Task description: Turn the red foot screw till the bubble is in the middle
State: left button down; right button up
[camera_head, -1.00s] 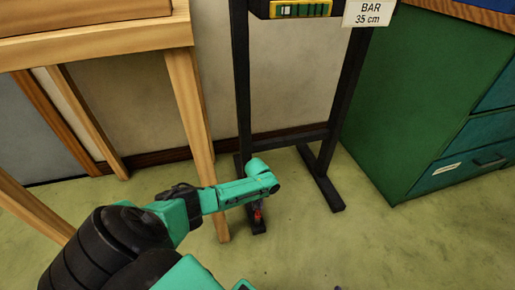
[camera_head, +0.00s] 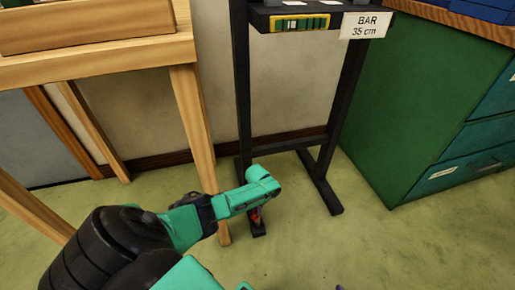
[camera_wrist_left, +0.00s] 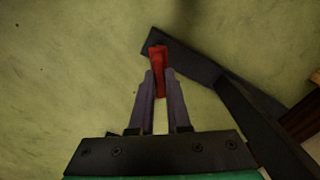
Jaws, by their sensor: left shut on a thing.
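The red foot screw (camera_head: 254,215) is at the front end of the black stand's left foot (camera_head: 259,230). It also shows in the left wrist view (camera_wrist_left: 158,58) as a red bar above the dark foot. My left gripper (camera_wrist_left: 159,76) is shut on it, with a finger on each side; in the head view the hand partly hides it. The yellow-green level (camera_head: 300,22) is on the stand's upper shelf. Its vial is green with dark lines; the bubble is too small to place. Only a small purple tip, perhaps of my right gripper (camera_head: 340,287), shows at the bottom edge.
A wooden table (camera_head: 110,70) stands left, one leg close beside my left forearm. A green cabinet (camera_head: 420,110) stands right. A white sign (camera_head: 366,25) reads "BAR 35 cm". The floor in front of the stand is clear.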

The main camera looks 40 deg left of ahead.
pick_arm(q)
jog(key=m, duration=1)
jog(key=shift+m, duration=1.6)
jog(key=c, duration=0.9)
grip_release()
